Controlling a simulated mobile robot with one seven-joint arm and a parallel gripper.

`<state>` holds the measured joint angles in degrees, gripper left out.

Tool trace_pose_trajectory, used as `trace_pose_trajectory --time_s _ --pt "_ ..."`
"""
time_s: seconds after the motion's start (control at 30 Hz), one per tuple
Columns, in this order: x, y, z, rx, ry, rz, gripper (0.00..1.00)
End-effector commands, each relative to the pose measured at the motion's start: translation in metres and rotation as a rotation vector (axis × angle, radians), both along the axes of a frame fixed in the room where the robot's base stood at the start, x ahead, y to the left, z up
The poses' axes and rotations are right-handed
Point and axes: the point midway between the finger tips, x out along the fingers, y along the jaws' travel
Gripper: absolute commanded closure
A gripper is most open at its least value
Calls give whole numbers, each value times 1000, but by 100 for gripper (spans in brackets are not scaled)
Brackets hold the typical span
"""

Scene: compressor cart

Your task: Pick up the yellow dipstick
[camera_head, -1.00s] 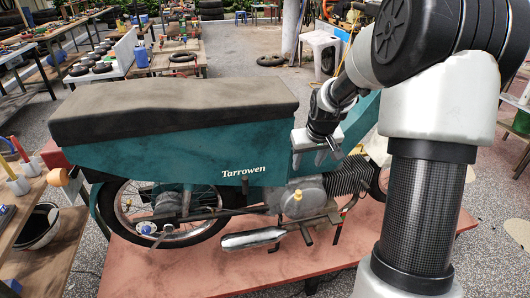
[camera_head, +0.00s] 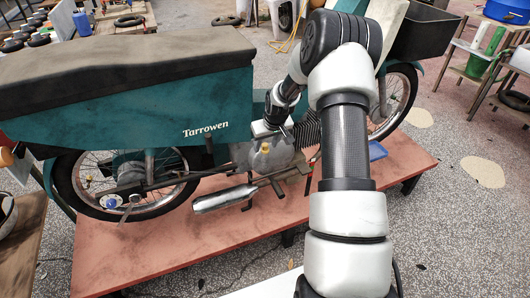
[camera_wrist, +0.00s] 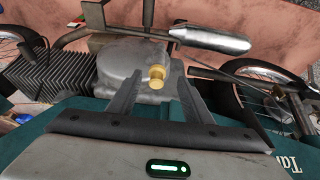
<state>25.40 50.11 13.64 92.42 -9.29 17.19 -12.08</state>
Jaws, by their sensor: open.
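The yellow dipstick (camera_head: 265,148) is a small knob on the grey engine case (camera_head: 250,160) of the teal motorbike. In the wrist view the dipstick (camera_wrist: 158,77) shows between my two finger tips, and I cannot tell how far beyond them it lies. My gripper (camera_wrist: 158,72) is open with nothing held. In the head view my gripper (camera_head: 275,131) is just above and to the right of the dipstick, pointing down at the engine.
The motorbike (camera_head: 130,100) stands on a reddish platform (camera_head: 150,245). A silver exhaust (camera_head: 224,198) lies below the engine and cooling fins (camera_head: 307,130) are to its right. A blue tray (camera_head: 377,150) is on the platform. A workbench edge (camera_head: 40,245) is at the left.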

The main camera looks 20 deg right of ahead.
Motion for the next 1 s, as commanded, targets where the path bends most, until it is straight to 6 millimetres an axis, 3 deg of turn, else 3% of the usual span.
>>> trace_pose_trajectory --time_s 0.4,0.73,0.97,1.0 --pt "19 -4 -45 1 0 1 54" --pt "22 -4 -50 0 -1 1 54" --pt "21 -4 -50 1 -1 0 93" --pt "21 -4 -50 1 -1 0 95"
